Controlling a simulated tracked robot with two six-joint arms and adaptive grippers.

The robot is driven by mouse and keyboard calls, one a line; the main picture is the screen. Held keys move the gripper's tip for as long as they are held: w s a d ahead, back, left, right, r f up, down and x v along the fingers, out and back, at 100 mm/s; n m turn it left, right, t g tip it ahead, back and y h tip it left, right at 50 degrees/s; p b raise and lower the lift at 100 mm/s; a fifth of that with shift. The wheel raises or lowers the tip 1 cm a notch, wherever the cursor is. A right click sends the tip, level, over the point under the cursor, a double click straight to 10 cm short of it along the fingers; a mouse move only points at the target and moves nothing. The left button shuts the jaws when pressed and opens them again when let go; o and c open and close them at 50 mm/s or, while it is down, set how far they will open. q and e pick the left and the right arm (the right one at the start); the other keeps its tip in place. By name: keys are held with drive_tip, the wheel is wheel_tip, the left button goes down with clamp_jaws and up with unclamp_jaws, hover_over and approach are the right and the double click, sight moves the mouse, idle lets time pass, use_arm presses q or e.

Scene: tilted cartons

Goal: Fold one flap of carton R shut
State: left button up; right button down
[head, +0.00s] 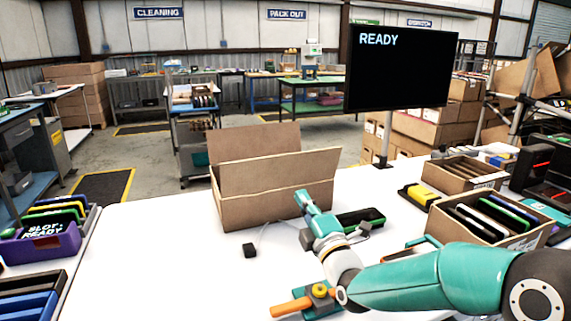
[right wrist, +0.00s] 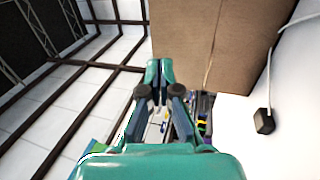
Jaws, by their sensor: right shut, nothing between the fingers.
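A brown carton (head: 275,208) with raised flaps stands in the middle of the white table; I see no letter on it. Its far flap (head: 253,142) stands up, and its near flap (head: 280,172) also stands up, tilted, hiding the inside. My right gripper (head: 303,196) is at the carton's near wall, shut and empty. In the right wrist view the closed fingertips (right wrist: 159,68) are beside a brown carton face (right wrist: 215,45); I cannot tell whether they touch it. My left gripper is not in view.
A black device (head: 360,217) lies right of my gripper, and a small black block (head: 249,250) with a cable lies in front of the carton. An orange-handled tool (head: 292,307) is at the front. Filled cartons (head: 470,232) stand right.

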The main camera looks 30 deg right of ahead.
sight(285, 159)
drive_tip(key=p+x, duration=0.1)
drive_tip(key=x, duration=0.2)
drive_tip(key=p+x, duration=0.1)
drive_tip(key=x, duration=0.3)
drive_tip(key=d+p+x, duration=0.1)
drive_tip(key=x, duration=0.2)
drive_tip(key=shift+d+r, duration=0.1)
drive_tip(key=shift+r, duration=0.15)
drive_tip(key=shift+x, duration=0.9)
drive_tip(key=shift+f, duration=0.1)
drive_tip(key=shift+p, duration=0.35)
